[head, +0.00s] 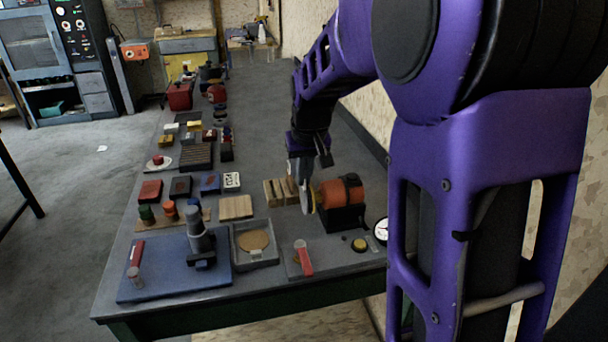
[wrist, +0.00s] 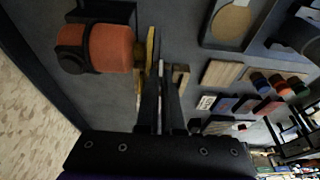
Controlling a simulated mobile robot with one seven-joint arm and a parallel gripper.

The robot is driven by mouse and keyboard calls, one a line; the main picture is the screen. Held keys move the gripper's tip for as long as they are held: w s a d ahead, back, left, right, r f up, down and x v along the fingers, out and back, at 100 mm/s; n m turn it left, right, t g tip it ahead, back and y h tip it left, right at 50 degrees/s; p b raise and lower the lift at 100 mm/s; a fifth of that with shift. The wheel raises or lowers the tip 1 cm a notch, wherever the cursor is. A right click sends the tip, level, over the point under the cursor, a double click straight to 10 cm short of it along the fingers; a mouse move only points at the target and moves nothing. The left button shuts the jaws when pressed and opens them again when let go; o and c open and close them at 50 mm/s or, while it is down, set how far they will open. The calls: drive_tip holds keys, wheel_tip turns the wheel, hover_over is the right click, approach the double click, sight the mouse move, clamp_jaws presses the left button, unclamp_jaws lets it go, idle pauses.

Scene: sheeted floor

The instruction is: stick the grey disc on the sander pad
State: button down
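The sander (head: 341,196) is an orange motor with black bands on a dark base, on the bench right of centre. Its round pad, with a yellow face or rim (head: 314,198), stands upright on the motor's left side. In the wrist view the sander's orange motor (wrist: 108,47) is at upper left, and the yellow pad (wrist: 151,48) shows edge-on. My gripper (head: 303,182) points down just left of the pad. Its fingers (wrist: 161,72) close on a thin grey disc (head: 304,198), seen nearly edge-on, upright and facing the pad. Whether the disc touches the pad I cannot tell.
A grey tray (head: 237,259) with a tan disc stands in front. Left of it is a blue board (head: 150,288) with a dark upright tool. Wooden blocks (head: 274,192) lie close behind my gripper. A red-handled tool (head: 304,260) lies at the front. Bench behind the sander is clear.

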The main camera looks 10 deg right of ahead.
drive_tip(key=shift+d, duration=0.45)
drive_tip(key=c, duration=1)
unclamp_jaws()
drive_tip(key=shift+r, duration=0.1)
